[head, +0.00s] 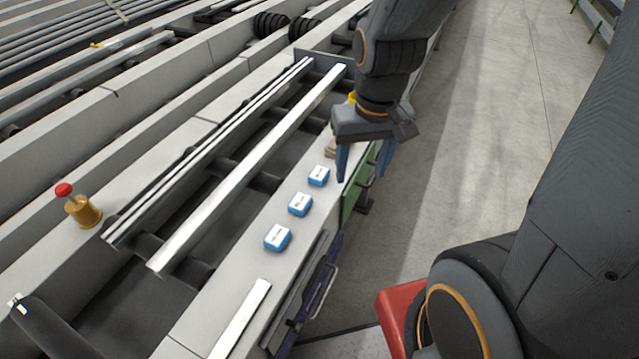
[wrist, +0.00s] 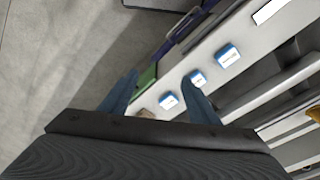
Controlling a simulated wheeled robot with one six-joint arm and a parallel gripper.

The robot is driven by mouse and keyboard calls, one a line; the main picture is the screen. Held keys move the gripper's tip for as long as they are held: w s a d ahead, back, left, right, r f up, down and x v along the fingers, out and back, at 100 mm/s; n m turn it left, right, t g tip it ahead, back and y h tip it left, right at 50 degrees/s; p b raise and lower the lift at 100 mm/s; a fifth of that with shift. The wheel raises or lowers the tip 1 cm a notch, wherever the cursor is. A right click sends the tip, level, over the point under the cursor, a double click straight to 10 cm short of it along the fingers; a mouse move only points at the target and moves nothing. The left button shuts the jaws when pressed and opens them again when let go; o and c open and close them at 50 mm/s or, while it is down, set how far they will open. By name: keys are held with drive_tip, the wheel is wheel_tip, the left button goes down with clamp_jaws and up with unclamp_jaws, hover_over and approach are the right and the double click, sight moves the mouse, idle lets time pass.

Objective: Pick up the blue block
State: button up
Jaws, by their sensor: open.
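Three small blue blocks with white tops lie in a row on the pale table ledge. The nearest blue block (head: 277,238) is at the lower end of the row, the middle blue block (head: 300,204) is beyond it, and the far blue block (head: 319,176) is closest to my gripper (head: 362,172). In the wrist view they show as blocks (wrist: 228,56), (wrist: 198,78) and (wrist: 168,101). My gripper is open and empty, its blue fingers (wrist: 158,95) pointing down near the far block, over the ledge's right edge.
A red-topped brass button post (head: 78,207) stands at left. A long white bar (head: 250,170) lies over the dark channel beside the ledge. A white strip (head: 240,318) lies on the near ledge. Green and purple panels hang on the ledge's side; open floor (head: 490,120) lies right.

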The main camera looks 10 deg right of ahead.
drive_tip(key=w+a+f+m, duration=0.2)
drive_tip(key=w+a, duration=0.1)
drive_tip(key=w, duration=0.1)
drive_tip(key=m+g, duration=0.2)
drive_tip(key=m, duration=0.3)
approach(300, 201)
drive_tip(key=shift+w+d+f+y, duration=0.2)
drive_tip(key=shift+w+d+y, duration=0.05)
drive_tip(key=shift+w+y, duration=0.15)
drive_tip(key=shift+a+f+g, duration=0.2)
drive_tip(key=shift+f+g, duration=0.05)
drive_tip(key=shift+g, duration=0.05)
drive_tip(key=shift+f, duration=0.35)
drive_tip(key=f+p, duration=0.1)
drive_tip(key=f, duration=0.2)
drive_tip(key=s+f+p, duration=0.1)
drive_tip(key=f, duration=0.1)
drive_tip(key=shift+s+f, duration=0.15)
drive_tip(key=shift+f, duration=0.75)
drive_tip(key=shift+c, duration=0.4)
drive_tip(key=c, duration=1.1)
